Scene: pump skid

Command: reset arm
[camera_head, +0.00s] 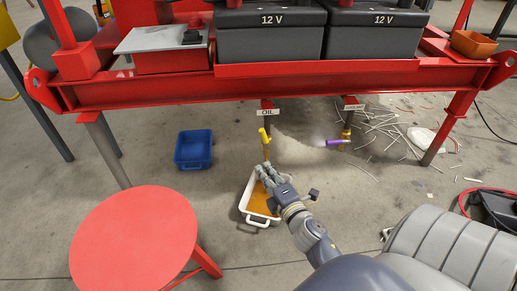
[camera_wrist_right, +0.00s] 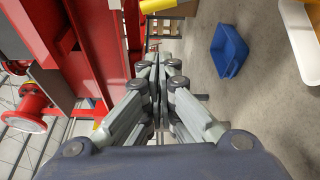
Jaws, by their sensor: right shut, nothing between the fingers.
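My right gripper (camera_head: 264,172) reaches in from the lower right in the head view, in front of the skid and above a white tray (camera_head: 246,205) of amber liquid. In the right wrist view its fingers (camera_wrist_right: 157,68) are pressed together with nothing between them. A yellow valve handle (camera_head: 265,140) hangs below the OIL label (camera_head: 268,112), just beyond the fingertips. I cannot tell from these views how wide the gap to it is. The gripper and forearm hide part of the tray. My left gripper is not in view.
The red skid frame (camera_head: 235,86) carries two 12 V batteries (camera_head: 270,38). A purple-handled valve (camera_head: 338,143) sits right of the oil valve. A blue bin (camera_head: 193,150) and a red stool (camera_head: 134,240) stand left. White sticks (camera_head: 385,125) litter the floor at right.

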